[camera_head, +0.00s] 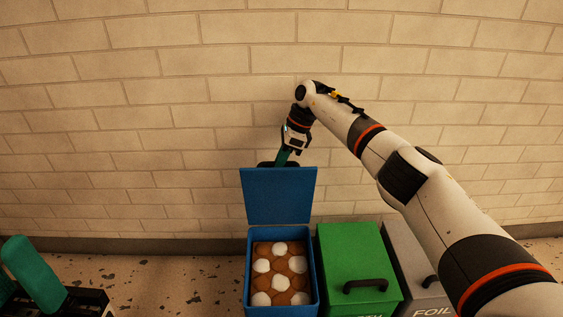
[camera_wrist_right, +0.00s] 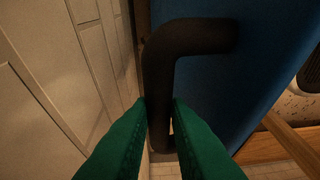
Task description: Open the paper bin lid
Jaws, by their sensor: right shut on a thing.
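The blue bin (camera_head: 250,285) stands with its blue lid (camera_head: 278,196) raised upright at its back, in front of the wall. My right gripper (camera_head: 284,155) is behind the lid's top edge, its green fingers reaching down to the dark handle. In the right wrist view, the fingers (camera_wrist_right: 159,120) are shut on the black lid handle (camera_wrist_right: 190,42), with the lid's blue face (camera_wrist_right: 225,90) beside it. Teal finger-like parts of my left gripper (camera_head: 20,280) show at the lower left; their gap is unclear.
A brown carton with several white round things (camera_head: 280,265) shows inside the blue bin. A closed green bin (camera_head: 355,255) and a grey bin marked FOIL (camera_head: 408,255) stand to its right. A brick wall (camera_head: 120,120) is close behind.

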